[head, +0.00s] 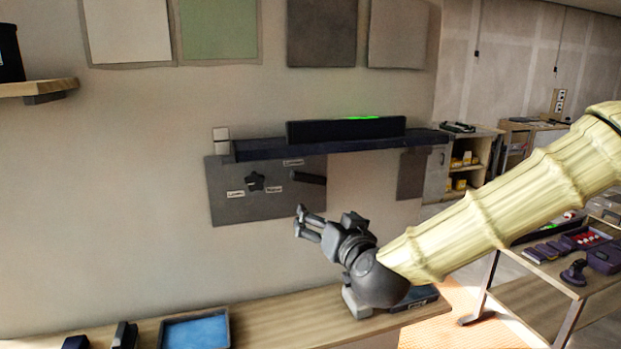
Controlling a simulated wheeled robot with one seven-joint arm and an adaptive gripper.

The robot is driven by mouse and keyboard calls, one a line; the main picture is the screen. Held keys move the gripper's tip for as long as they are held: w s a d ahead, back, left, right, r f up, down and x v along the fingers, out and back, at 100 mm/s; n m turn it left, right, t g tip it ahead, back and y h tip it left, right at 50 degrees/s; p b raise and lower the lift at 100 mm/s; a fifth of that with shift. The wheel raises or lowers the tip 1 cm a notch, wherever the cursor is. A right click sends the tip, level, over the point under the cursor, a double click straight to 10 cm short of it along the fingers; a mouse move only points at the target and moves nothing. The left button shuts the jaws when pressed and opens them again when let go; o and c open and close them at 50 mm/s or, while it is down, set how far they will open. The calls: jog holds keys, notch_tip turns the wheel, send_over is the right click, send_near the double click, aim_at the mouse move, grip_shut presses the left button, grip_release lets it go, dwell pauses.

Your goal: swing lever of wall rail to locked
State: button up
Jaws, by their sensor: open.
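The wall rail (240,150) is a long dark bar fixed along the wall in the head view. A dark grey plate (225,173) is on the wall under its left part. A short dark rod-like handle, which looks like the lever (308,178), sticks out at the plate's upper right. A small light label (293,162) sits just above it, too small to read surely. My gripper (303,222) is open and empty, below the lever and apart from it, its fingers pointing left. A dark star-shaped knob (256,182) is on the plate left of the lever, with small labels near it.
A black box with a green glow (345,131) rests on the rail. A wooden bench (270,318) runs below, holding a blue-bottomed tray (195,332) and dark items. A wooden shelf (40,87) juts out at upper left. A cart (545,290) with tools stands at right.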

jog(key=t, duration=0.1)
send_near(311, 179)
jog(key=shift+p+x, duration=2.35)
jog(key=shift+x, duration=2.75)
jog(key=shift+s, duration=0.1)
jog(key=c, duration=1.4)
